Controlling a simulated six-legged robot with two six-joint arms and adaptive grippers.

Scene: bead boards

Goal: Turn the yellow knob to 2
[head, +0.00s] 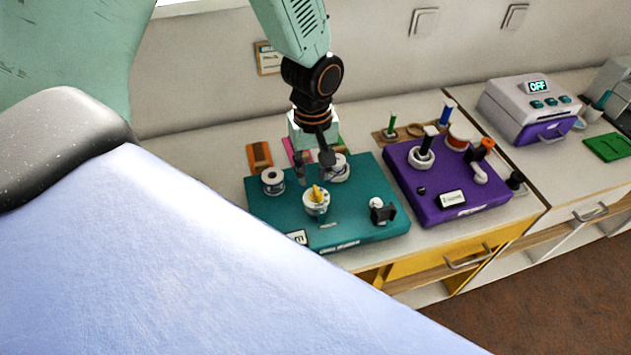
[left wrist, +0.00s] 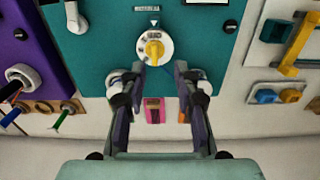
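The yellow knob (head: 317,193) sits on a round white dial on the teal board (head: 275,228). In the left wrist view the knob (left wrist: 154,49) is at the upper middle, under a small triangle mark on the board. The dial's markings are too small to read. My left gripper (head: 314,167) is just behind the knob, over the teal board. In the left wrist view its two fingers (left wrist: 160,70) are apart, with nothing between the tips, and the knob lies just beyond them. My right gripper is not in view.
The teal board also carries a grey round part (head: 272,181), a white round part (head: 337,168) and a black block (head: 383,214). A purple board (head: 425,205) with upright parts stands to the right. A white device (head: 530,105) with a display reading OFF is farther right.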

